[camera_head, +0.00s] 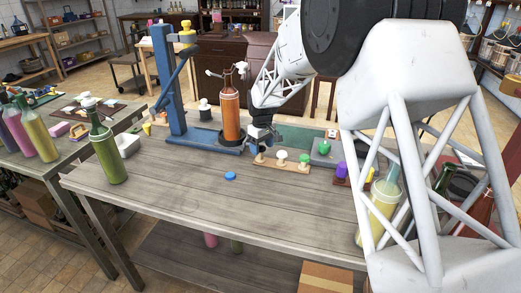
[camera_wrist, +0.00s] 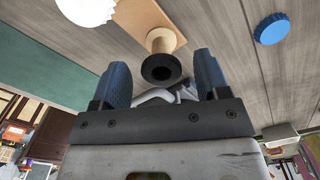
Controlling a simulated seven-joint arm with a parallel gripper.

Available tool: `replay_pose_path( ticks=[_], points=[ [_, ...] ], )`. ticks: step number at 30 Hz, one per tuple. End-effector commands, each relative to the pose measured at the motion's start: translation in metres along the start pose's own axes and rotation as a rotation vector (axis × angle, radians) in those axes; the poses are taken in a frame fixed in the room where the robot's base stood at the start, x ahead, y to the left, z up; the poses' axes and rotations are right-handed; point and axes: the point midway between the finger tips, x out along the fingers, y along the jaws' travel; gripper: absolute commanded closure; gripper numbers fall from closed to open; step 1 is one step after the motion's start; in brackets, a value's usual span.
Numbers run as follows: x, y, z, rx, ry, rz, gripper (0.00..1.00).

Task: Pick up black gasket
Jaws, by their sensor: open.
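The black gasket (camera_wrist: 161,77) is a small dark ring in the wrist view, at the end of a short light-wood peg (camera_wrist: 166,40). The peg stands on a narrow wooden strip (camera_wrist: 136,18). My gripper (camera_wrist: 162,66) is open, with one blue finger on each side of the gasket. Gaps show between both fingers and the ring; I cannot tell the height between them. In the head view my gripper (camera_head: 260,141) is above the left end of the wooden strip (camera_head: 283,164), and the gasket is too small to make out clearly.
White (camera_head: 282,155) and green (camera_head: 304,158) knobs stand on the strip. A blue cap (camera_head: 230,176) lies on the table (camera_head: 190,205). An orange bottle (camera_head: 230,116) and blue stand (camera_head: 170,85) are behind left. A green bottle (camera_head: 106,150) stands left. The front table is clear.

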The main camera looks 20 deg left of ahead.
Motion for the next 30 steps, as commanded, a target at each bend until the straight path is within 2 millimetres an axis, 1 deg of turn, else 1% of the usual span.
replay_pose_path(
  ticks=[23,30],
  points=[
    [0.0045,0.0,0.0,0.0,0.0,0.0,0.31],
    [0.0044,0.0,0.0,0.0,0.0,0.0,0.68]
  ],
)
